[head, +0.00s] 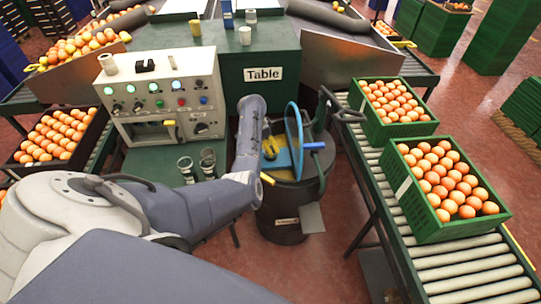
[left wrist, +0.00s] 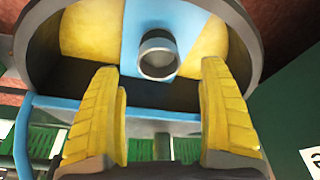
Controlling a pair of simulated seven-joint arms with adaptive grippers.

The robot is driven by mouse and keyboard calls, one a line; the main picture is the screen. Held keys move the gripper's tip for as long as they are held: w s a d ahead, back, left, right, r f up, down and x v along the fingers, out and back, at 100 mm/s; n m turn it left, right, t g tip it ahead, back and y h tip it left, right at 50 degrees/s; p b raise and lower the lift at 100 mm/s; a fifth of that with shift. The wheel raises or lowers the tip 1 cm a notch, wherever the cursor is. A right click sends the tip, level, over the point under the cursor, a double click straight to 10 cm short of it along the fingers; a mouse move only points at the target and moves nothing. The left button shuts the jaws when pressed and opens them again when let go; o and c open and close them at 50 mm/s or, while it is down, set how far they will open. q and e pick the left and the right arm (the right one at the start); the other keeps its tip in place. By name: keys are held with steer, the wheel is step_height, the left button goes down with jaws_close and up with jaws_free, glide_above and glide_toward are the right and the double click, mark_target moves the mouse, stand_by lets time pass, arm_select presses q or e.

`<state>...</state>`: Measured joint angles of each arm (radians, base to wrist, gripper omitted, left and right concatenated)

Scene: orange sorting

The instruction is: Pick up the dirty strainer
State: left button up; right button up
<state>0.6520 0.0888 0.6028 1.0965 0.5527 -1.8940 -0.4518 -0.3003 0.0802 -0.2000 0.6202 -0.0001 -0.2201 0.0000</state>
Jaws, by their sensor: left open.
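No strainer is clearly labelled, so I cannot tell for sure which thing is the dirty strainer. In the head view a blue-rimmed round disc (head: 293,140) stands tilted at the dark barrel (head: 282,222). A blue bar (head: 313,146) juts from it. My right gripper is not seen.
Small metal cups (head: 186,166) stand on the green table left of the barrel. A control box (head: 163,92) is behind them. Green crates of oranges (head: 445,228) sit on the roller conveyor (head: 474,262) at right. A dark crate (head: 22,165) with oranges is at left.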

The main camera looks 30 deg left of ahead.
arm_select(q)
steer(key=shift+s+x, duration=0.15)
steer(key=shift+x, duration=1)
steer(key=shift+s+x, duration=0.15)
steer(key=shift+x, duration=2.05)
steer(key=c, duration=1.4)
